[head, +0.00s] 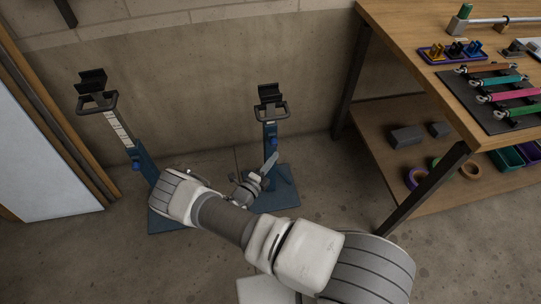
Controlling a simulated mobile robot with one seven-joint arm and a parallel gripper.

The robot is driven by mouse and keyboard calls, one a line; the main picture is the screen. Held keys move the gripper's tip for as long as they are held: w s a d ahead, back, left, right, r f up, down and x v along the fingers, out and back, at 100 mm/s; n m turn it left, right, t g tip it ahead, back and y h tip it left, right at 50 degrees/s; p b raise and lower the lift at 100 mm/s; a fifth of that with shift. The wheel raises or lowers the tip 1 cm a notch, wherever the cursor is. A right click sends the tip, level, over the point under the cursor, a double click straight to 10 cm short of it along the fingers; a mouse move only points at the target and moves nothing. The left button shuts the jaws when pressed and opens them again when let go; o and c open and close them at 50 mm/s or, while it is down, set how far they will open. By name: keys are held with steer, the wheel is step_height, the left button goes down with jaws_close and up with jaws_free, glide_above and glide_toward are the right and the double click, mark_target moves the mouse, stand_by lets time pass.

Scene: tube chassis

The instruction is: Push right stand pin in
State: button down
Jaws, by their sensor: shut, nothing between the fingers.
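The right stand (270,126) has a blue post, a black cradle on top and a blue foot plate on the floor by the back wall. A small blue knob, which looks like its pin (273,141), sits on the post below the cradle. How far the pin is in cannot be made out. My gripper (274,158) is shut and empty, its tip just below the pin in the picture and in front of the lower post. Whether it touches the post cannot be told. The left stand (119,128) is similar, with a blue knob (136,165); my arm hides part of its base.
A wooden workbench (420,80) with tools stands at the right, its dark leg (425,187) close to my arm. Its lower shelf (385,165) holds tape rolls and blocks. A white panel (45,145) leans at the left. Floor between the right stand and bench is clear.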

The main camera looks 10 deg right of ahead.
steer(key=p+v, duration=0.1)
steer(key=v, duration=0.9)
steer(key=shift+s, duration=0.35)
steer(key=shift+r, duration=0.1)
steer(key=s+d+r+m+g+y, duration=0.1)
steer(key=d+r+m+g+y, duration=0.15)
steer(key=r+m+g, duration=0.8)
steer(key=s+d+r+m+g+y, duration=0.1)
steer(key=d+r+m+g, duration=0.2)
steer(key=r+m, duration=1.4)
steer(key=s+d+r+m+t+y+p, duration=0.1)
steer(key=s+r+m+t+y, duration=0.3)
steer(key=s+r+m, duration=0.65)
steer(key=s+d+r+m+t+y, duration=0.2)
steer(key=s+r+m+y, duration=0.4)
steer(key=r, duration=0.7)
step_height(320, 180, up, 19)
steer(key=m+p, duration=0.1)
steer(key=p, duration=1.8)
steer(key=shift+a+f+h, duration=0.15)
steer(key=shift+a+h, duration=0.05)
steer(key=shift+h, duration=0.25)
steer(key=shift+d, duration=0.15)
